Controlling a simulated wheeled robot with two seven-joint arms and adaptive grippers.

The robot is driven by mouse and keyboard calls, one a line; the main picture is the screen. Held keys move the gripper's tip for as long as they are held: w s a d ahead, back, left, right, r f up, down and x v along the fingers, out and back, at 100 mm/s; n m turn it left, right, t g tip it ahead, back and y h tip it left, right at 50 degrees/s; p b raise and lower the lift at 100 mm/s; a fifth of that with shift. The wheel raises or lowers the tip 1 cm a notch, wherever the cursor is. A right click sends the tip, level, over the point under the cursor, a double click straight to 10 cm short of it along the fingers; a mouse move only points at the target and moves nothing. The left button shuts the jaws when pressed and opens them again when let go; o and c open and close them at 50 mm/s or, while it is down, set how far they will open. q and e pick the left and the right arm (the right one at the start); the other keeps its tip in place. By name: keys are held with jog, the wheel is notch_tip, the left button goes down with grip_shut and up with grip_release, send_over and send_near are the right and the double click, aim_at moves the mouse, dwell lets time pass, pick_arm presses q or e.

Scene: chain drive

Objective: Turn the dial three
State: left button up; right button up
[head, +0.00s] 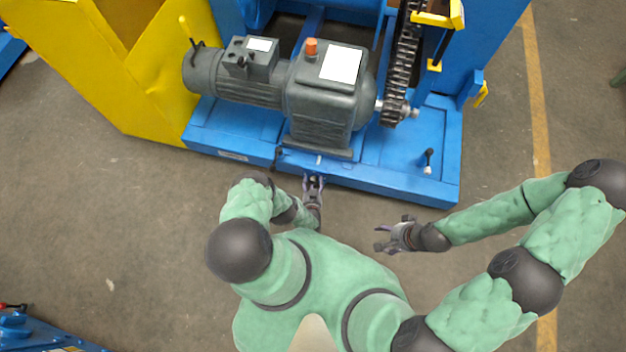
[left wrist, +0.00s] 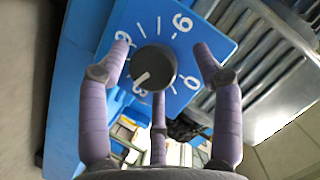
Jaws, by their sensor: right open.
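The dial is a round black knob (left wrist: 153,67) on a blue panel (left wrist: 215,35) in the left wrist view. White tick marks and numerals ring it. A white pointer mark on its lower left edge points towards the lower numeral, which looks like a 3. The left numeral is partly behind a finger. My left gripper (left wrist: 163,55) has its purple fingers spread around the knob, open; I cannot tell whether any finger touches it. In the head view, my left gripper (head: 313,181) is at the blue base's front edge. My right gripper (head: 381,236) is open and empty above the floor.
A grey motor and gearbox (head: 325,100) stand on the blue base (head: 400,178). A chain (head: 405,60) runs on a sprocket at their right. A small black lever (head: 428,160) stands at the base's right. A yellow guard (head: 130,75) is at left. The floor in front is clear.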

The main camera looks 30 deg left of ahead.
pick_arm(q)
jog(key=shift+s+d+f, duration=0.1)
jog(key=shift+s+d, duration=0.05)
jog(key=shift+s+d, duration=0.1)
jog(key=shift+s, duration=0.05)
jog(key=v, duration=1.1)
jog(key=shift+s+r, duration=0.2)
jog(key=shift+r, duration=0.1)
